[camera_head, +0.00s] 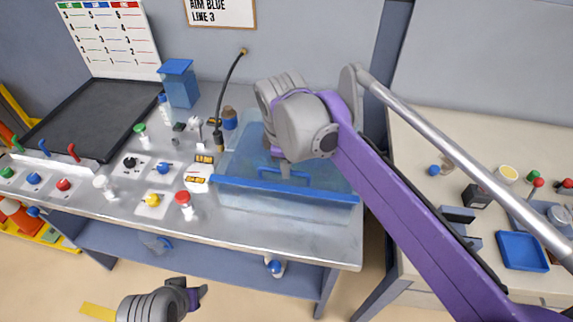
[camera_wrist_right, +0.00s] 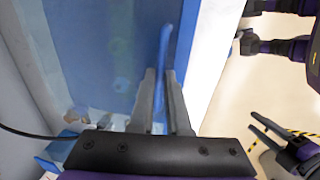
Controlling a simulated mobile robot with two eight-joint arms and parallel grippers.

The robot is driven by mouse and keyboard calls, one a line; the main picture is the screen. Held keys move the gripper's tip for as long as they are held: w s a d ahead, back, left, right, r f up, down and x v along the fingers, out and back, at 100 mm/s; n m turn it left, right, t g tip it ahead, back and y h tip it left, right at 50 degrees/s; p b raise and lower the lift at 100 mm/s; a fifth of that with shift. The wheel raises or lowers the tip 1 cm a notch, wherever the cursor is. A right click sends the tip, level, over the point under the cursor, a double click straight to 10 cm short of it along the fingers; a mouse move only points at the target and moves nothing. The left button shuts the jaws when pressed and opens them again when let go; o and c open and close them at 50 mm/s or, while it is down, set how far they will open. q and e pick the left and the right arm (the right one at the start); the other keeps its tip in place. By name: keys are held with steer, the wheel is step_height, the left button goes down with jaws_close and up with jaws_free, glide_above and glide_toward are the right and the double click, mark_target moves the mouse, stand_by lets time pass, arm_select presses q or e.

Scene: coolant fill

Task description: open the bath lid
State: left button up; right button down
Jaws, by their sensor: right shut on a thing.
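The bath is a clear, pale-blue box (camera_head: 290,206) on the metal bench, with a blue strip along its front top edge. Its translucent blue lid (camera_head: 243,155) lies over the top and looks closed. A blue bar handle (camera_wrist_right: 164,45) stands near the lid's front edge. My right gripper (camera_head: 285,172) reaches down from above and is shut on the handle; in the wrist view its two grey fingers (camera_wrist_right: 163,85) sit either side of the bar. My arm hides the lid's back right part. My left gripper (camera_head: 198,298) is low in front of the bench, empty, with its fingers apart in the wrist view (camera_wrist_right: 262,132).
A black cable or hose (camera_head: 229,85) rises behind the bath's left side. Left of the bath are bottles, several coloured knobs and a blue container (camera_head: 180,83). A black tray (camera_head: 88,118) lies farther left. A second table (camera_head: 425,165) with small items stands at right.

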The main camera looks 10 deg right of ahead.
steer(key=shift+w+r+p, duration=0.15)
steer(key=shift+r+p, duration=0.3)
steer(key=shift+r, duration=0.2)
arm_select(q)
steer(key=w+r+t+p, duration=0.1)
steer(key=w+r+p, duration=0.3)
steer(key=r, duration=0.6)
steer(key=shift+r+p, duration=0.25)
steer(key=shift+p, duration=0.9)
arm_select(e)
steer(key=w+d+r+g, duration=0.2)
steer(key=w+r, duration=0.6)
steer(key=r, duration=0.5)
steer(key=shift+d+r+y, duration=0.4)
steer(key=shift+d, duration=0.05)
